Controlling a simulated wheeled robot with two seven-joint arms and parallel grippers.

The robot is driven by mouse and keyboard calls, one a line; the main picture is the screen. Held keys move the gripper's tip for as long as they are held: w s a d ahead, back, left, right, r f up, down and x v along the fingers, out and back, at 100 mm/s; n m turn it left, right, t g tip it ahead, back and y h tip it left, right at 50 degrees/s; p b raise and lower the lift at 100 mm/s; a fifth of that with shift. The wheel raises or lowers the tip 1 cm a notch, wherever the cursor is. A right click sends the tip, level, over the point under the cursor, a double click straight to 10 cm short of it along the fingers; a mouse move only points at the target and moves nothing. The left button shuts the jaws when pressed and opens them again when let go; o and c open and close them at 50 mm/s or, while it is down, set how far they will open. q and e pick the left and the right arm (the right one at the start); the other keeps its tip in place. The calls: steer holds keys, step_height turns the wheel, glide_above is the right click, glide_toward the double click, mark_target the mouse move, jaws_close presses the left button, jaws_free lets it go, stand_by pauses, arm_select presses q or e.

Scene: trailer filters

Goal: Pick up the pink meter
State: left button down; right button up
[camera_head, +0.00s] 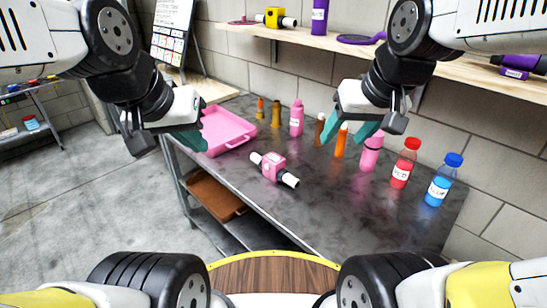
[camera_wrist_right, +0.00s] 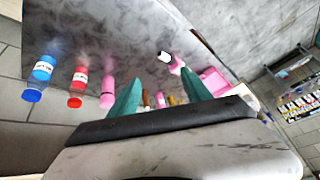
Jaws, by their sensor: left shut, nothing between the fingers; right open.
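The pink meter (camera_head: 273,168) lies on the grey table, a pink block with a white and black cylinder end on each side. In the right wrist view the meter (camera_wrist_right: 176,63) shows beyond the fingertips, partly hidden by one finger. My left gripper (camera_head: 190,140) is shut and empty, above the table's left edge by the pink tray, left of the meter. My right gripper (camera_head: 350,128) is open and empty, above the table to the right of and behind the meter; it also shows in the right wrist view (camera_wrist_right: 155,92). Neither gripper touches the meter.
A pink tray (camera_head: 228,131) lies left of the meter. Several bottles stand along the table's back and right, including a pink bottle (camera_head: 371,152), a red bottle (camera_head: 404,163) and a blue bottle (camera_head: 443,181). A shelf (camera_head: 340,47) holds a yellow meter (camera_head: 273,18). The table's front is clear.

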steer(key=w+a+f+n+g+h, duration=0.1)
steer(key=w+f, duration=0.1)
steer(key=w, duration=0.3)
steer(key=w+a+f+n+g, duration=0.1)
steer(key=w+f, duration=0.2)
steer(key=w, duration=0.1)
steer(key=n+g+h, duration=0.1)
steer(key=n+h, duration=0.2)
steer(key=n, duration=0.2)
glide_toward(288, 175)
steer(key=f, duration=0.2)
steer(key=shift+n, duration=0.3)
steer(key=x, duration=0.8)
steer(key=shift+w+d+f, duration=0.1)
steer(key=shift+w+f, duration=0.05)
steer(key=shift+c, duration=0.5)
jaws_close()
